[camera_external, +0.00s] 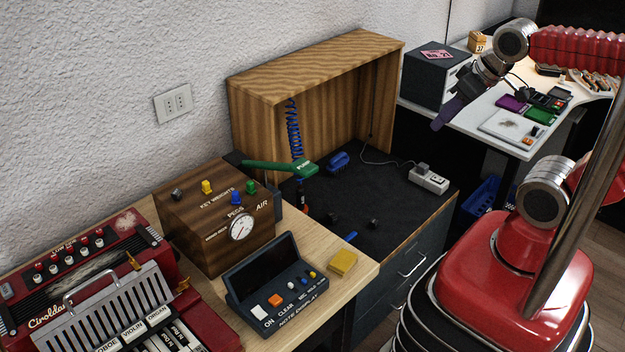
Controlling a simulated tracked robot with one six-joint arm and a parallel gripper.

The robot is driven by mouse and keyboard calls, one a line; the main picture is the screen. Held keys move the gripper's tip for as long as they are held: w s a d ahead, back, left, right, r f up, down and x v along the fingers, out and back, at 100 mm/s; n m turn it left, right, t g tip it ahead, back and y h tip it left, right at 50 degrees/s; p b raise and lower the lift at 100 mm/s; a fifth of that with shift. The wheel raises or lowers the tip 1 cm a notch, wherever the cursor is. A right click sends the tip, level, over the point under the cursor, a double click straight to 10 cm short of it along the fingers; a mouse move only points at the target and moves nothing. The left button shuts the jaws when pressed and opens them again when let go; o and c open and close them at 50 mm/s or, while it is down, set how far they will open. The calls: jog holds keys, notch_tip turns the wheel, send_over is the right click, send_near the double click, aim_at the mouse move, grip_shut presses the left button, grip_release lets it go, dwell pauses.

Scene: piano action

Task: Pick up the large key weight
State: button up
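A wooden box (190,232) marked "KEY WEIGHTS" and "AIR" stands on the light table at the lower middle. Small weights stand on its top: a dark grey one (177,194), a yellow one (207,187), a blue one (236,198) and a green one (251,187). I cannot tell for sure which is the large key weight. My gripper (445,116), with purple fingers, hangs at the upper right, far from the box and apart from the weights. It is too small and side-on to show whether it is open or shut.
A green-handled pump (281,168) stands right behind the box. A note display (283,283) and a yellow sponge-like block (342,263) sit in front. A red accordion (90,275) is at the left. A wooden cabinet (250,105) encloses a dark mat (400,215) with small items.

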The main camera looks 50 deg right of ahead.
jog(key=shift+o, duration=0.2)
dwell(0.3)
jog(key=shift+o, duration=1.2)
